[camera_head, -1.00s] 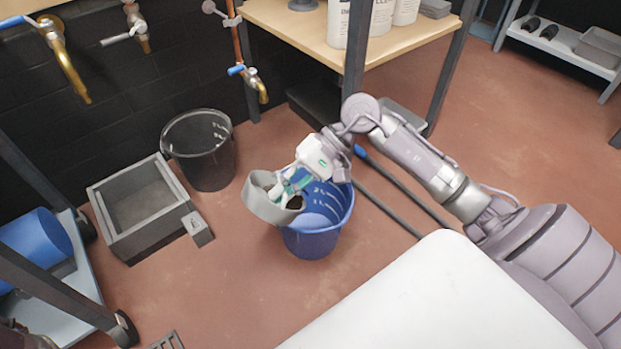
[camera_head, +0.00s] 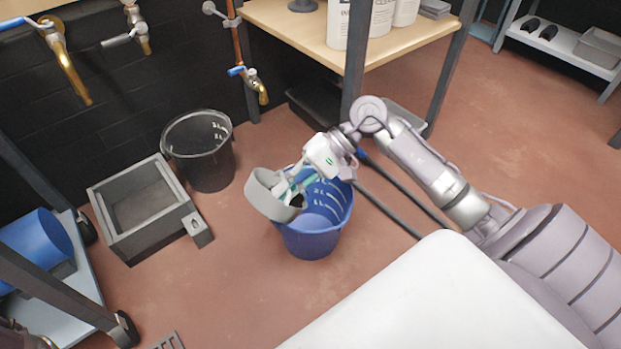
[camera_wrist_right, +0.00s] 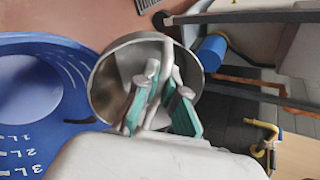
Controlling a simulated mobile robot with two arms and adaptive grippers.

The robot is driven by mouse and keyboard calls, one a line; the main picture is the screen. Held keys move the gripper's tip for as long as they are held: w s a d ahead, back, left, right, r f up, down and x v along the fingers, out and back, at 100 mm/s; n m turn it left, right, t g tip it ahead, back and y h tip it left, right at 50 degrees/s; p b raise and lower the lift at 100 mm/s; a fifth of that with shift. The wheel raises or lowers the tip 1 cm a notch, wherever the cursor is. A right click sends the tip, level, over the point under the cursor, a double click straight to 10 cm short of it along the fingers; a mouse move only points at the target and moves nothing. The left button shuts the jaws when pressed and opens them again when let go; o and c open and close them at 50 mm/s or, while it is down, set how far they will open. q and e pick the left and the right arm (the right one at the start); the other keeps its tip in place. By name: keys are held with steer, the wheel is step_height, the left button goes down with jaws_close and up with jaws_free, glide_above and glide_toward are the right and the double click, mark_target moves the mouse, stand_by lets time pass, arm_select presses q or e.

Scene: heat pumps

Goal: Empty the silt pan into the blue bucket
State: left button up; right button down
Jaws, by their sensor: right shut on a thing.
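The blue bucket (camera_head: 312,238) stands upright on the floor in the middle of the head view, with white litre marks on its inner wall. The silt pan (camera_head: 267,196), a grey round pan, is tilted on its side over the bucket's left rim. My right gripper (camera_head: 290,189) is shut on the pan and holds it there. In the right wrist view the green-padded fingers (camera_wrist_right: 165,100) are in front of the pan's open mouth (camera_wrist_right: 104,85), with the bucket (camera_wrist_right: 40,100) to the left. I cannot make out silt in the pan. My left gripper is out of view.
A black bucket (camera_head: 205,165) and a grey square basin (camera_head: 150,240) stand on the floor left of the blue bucket. Dark hoses or poles (camera_head: 400,205) lie right of it. A wooden-topped table (camera_head: 290,25) stands behind. The floor in front is open.

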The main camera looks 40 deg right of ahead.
mark_target(302, 199)
steer(key=shift+d+f+y, duration=0.4)
steer(key=shift+d+y, duration=0.1)
steer(key=shift+y, duration=0.4)
stand_by(0.4)
steer(key=shift+w+d+r+m+t+y+p, duration=0.15)
steer(key=shift+d+y+p, duration=0.1)
steer(key=shift+d+y, duration=0.25)
steer(key=shift+s+d+r+m+t+y+p, duration=0.1)
steer(key=shift+d+y+p, duration=0.15)
steer(key=shift+y, duration=0.45)
steer(key=shift+w+d+r+m+t+y+p, duration=0.1)
steer(key=shift+d+r+y+p, duration=0.1)
steer(key=shift+d+y, duration=0.3)
stand_by(1.0)
steer(key=shift+f+b, duration=0.15)
steer(key=shift+b, duration=0.2)
steer(key=d+y+b, duration=0.2)
steer(key=b, duration=0.2)
steer(key=shift+d+b, duration=0.35)
stand_by(0.5)
steer(key=shift+d+y+b, duration=0.15)
steer(key=shift+y+b, duration=0.15)
steer(key=shift+b, duration=0.15)
